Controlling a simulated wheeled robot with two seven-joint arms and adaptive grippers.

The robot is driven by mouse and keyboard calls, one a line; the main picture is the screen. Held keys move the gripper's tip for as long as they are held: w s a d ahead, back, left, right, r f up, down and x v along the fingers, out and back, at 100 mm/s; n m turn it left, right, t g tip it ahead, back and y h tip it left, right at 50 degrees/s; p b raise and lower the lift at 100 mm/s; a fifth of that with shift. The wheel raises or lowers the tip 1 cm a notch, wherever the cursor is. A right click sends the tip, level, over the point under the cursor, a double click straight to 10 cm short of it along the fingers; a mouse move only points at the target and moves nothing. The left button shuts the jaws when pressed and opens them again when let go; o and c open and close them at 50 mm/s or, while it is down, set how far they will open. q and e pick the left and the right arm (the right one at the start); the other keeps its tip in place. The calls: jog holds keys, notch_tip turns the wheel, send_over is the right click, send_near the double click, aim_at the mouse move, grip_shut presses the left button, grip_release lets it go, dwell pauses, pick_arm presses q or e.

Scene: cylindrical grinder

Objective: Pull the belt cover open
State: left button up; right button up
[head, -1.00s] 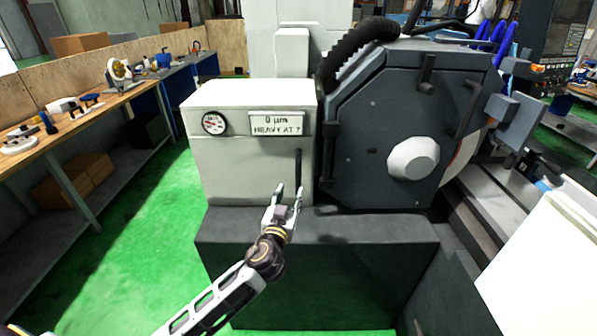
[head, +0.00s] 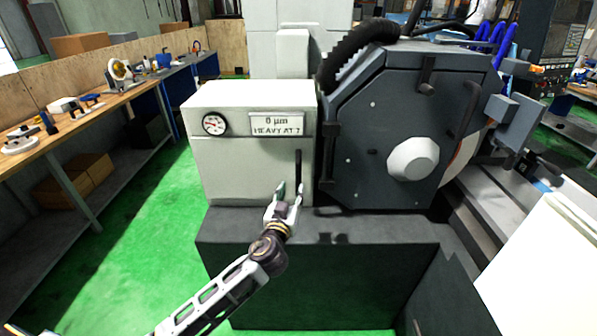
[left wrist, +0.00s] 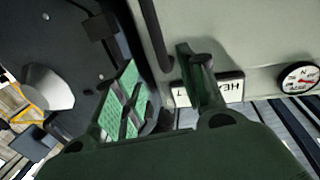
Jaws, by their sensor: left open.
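The belt cover (head: 240,165) appears to be the pale front of the box left of the dark wheel housing; it looks shut. Its thin black upright handle (head: 298,167) is near the right edge. My left gripper (head: 291,189) is open and empty, by the lower end of the handle. In the left wrist view the handle (left wrist: 154,33) runs down between the two spread fingers (left wrist: 158,62), which show green pads. I cannot tell whether a finger touches it. My right gripper is not in view.
The dark wheel housing (head: 372,130) stands just right of the handle. A dark base ledge (head: 330,228) juts out below the cover. A workbench (head: 125,102) lines the left, with open green floor between.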

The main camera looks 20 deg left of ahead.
aim_at(298, 173)
pick_arm(q)
jog(key=shift+w+a+p, duration=0.15)
jog(key=shift+w+p, duration=0.3)
jog(key=shift+w, duration=1.55)
jog(key=shift+w+a+p, duration=0.2)
jog(key=shift+w+p, duration=0.25)
jog(key=shift+w, duration=1.6)
jog(key=shift+w+a+p, duration=0.15)
jog(key=shift+w+p, duration=0.3)
jog(key=shift+w, duration=1.55)
grip_shut()
